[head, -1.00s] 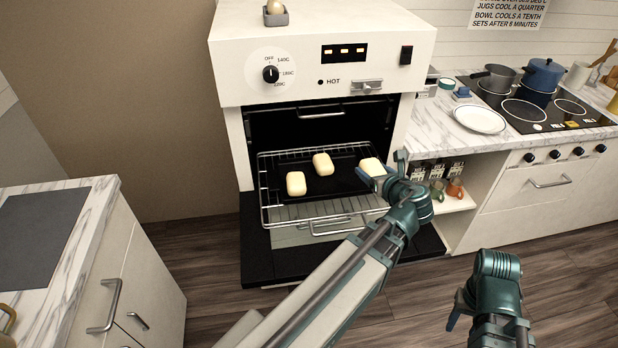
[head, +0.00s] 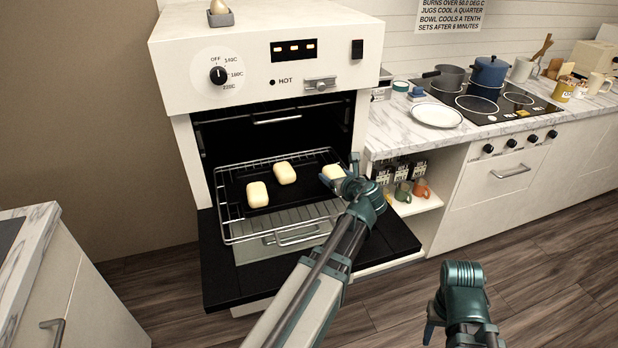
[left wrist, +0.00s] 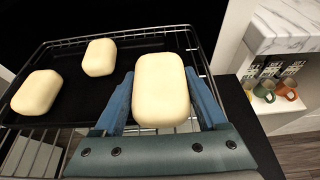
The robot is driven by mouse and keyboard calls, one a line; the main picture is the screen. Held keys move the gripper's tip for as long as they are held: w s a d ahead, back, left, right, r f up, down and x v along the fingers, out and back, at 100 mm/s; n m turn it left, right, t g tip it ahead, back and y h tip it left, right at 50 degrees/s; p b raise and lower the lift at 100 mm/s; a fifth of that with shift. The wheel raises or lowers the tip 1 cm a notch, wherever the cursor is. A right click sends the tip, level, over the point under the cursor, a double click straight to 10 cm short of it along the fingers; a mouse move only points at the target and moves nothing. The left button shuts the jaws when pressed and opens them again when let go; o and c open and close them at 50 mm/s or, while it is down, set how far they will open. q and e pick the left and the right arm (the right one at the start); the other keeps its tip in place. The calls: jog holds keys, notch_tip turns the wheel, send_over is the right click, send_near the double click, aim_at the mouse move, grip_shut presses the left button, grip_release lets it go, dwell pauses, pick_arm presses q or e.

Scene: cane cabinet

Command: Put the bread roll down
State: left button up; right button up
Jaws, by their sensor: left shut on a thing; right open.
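Three pale bread rolls show over a black tray on a pulled-out wire rack in front of the open oven. My left gripper (head: 350,180) is shut on the rightmost bread roll (head: 332,172), at the tray's right side. In the left wrist view this roll (left wrist: 161,88) sits between the blue fingers. I cannot tell whether its underside touches the tray (head: 235,188). The other rolls, the left one (head: 257,194) and the middle one (head: 285,173), lie on the tray. My right gripper (head: 432,318) is low at the right, open, away from the oven.
The oven door (head: 225,262) is folded down below the wire rack (head: 262,237). A marble counter to the right holds a white plate (head: 436,115) and a hob with a blue pot (head: 489,72). Mugs (head: 420,189) stand on an open shelf right of the oven.

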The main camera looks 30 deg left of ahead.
pick_arm(q)
send_over(314, 181)
jog(key=shift+w+a+f+b, duration=0.15)
jog(key=shift+f+b, duration=0.15)
jog(key=shift+f, duration=0.15)
notch_tip(314, 181, down, 4)
jog(key=b, duration=0.3)
jog(key=shift+r+b, duration=0.1)
jog(key=shift+b, duration=0.3)
jog(key=shift+r, duration=0.15)
jog(key=o, duration=1.2)
